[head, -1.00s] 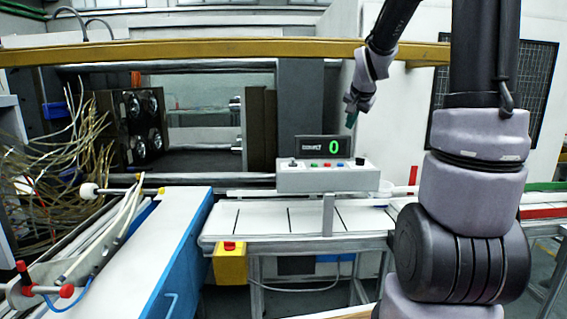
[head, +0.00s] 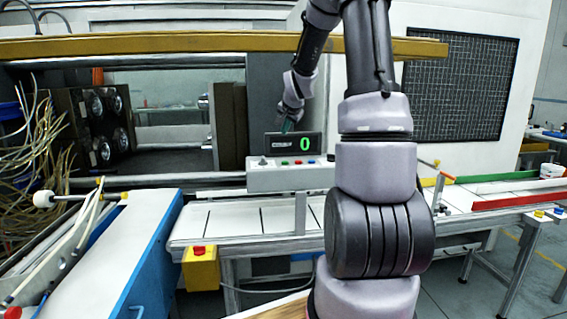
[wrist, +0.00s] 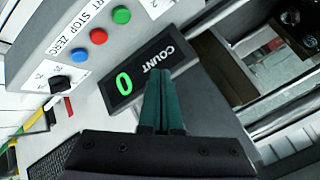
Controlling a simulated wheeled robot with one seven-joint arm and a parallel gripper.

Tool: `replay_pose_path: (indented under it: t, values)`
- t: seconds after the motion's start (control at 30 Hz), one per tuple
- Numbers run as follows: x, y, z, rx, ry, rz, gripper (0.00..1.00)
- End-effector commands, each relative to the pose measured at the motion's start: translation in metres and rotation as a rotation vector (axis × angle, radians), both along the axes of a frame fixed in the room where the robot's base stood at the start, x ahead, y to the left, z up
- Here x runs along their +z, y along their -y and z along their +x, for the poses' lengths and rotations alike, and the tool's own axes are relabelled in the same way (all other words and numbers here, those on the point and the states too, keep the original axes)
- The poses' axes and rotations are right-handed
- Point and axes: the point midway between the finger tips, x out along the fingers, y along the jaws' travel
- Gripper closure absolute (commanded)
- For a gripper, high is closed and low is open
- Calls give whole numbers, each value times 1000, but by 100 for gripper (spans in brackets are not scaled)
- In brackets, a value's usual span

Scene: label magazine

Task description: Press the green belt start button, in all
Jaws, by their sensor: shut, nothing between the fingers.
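The green button (head: 285,163) sits on the sloped front of a grey control box (head: 262,182), left of a red button (head: 298,162) and a blue button (head: 311,161). In the wrist view the green button (wrist: 121,15) is near the top edge, with red (wrist: 98,36) and blue (wrist: 79,55) below left.
The display reads 0. A black knob (wrist: 60,83) is beside the blue button. The box stands behind a white belt (head: 235,222). A yellow box with a red button (head: 198,250) hangs at the belt's front. A yellow beam (head: 150,48) crosses above.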

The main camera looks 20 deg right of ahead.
Motion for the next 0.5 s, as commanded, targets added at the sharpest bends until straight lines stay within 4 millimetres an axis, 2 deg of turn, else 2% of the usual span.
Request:
replay_pose_path:
  t: [0.17, 0.5]
  values:
    - [-17, -1, 0, 1, -4, 2, 100]
    - [-65, -1, -1, 2, -4, 1, 100]
